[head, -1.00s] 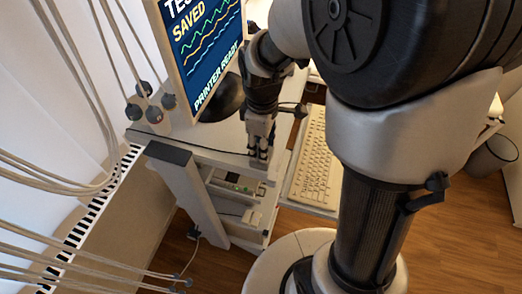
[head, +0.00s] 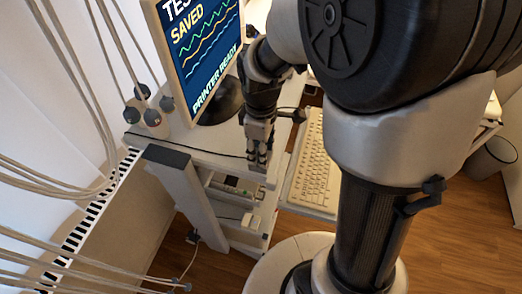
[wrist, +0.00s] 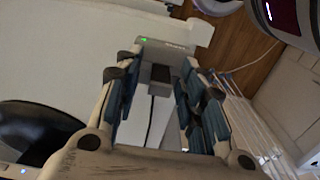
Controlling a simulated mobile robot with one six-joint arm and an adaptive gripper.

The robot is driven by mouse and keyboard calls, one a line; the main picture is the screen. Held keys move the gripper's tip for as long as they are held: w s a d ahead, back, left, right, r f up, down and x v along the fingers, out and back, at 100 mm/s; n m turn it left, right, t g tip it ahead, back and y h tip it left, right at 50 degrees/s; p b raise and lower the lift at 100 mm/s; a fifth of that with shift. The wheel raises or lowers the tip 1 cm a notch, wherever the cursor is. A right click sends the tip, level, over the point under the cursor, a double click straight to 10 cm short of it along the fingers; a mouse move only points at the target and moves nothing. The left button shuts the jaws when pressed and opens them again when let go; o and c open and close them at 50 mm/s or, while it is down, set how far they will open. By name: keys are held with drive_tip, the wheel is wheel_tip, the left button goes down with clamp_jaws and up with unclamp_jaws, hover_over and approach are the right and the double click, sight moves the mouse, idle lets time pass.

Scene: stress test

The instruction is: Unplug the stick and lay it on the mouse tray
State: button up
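In the wrist view my gripper (wrist: 159,75) is open, with blue-grey pads on both sides of a gap. Between and beyond the fingers is a grey housing (wrist: 180,50) with a small green light. A small dark block (wrist: 160,73), possibly the stick, shows at the housing; I cannot tell if the fingers touch it. In the head view my gripper (head: 258,158) points down at the front edge of the cart top, and the stick cannot be made out there. A pale tray (head: 312,209) extends beside the cart under the keyboard; I cannot tell if its bare part is the mouse tray.
A monitor (head: 203,50) stands on the cart top (head: 205,140), close left of my arm. A keyboard (head: 312,165) lies to the right. Lower shelves hold small boxes (head: 232,190). Cables hang at the left. A thin dark cable (wrist: 150,120) runs near the dark block.

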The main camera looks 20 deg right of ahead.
drive_tip(key=shift+c, duration=0.4)
clamp_jaws()
drive_tip(key=shift+r, duration=0.2)
idle(0.4)
drive_tip(key=shift+r+p, duration=2.45)
drive_tip(key=shift+r, duration=0.4)
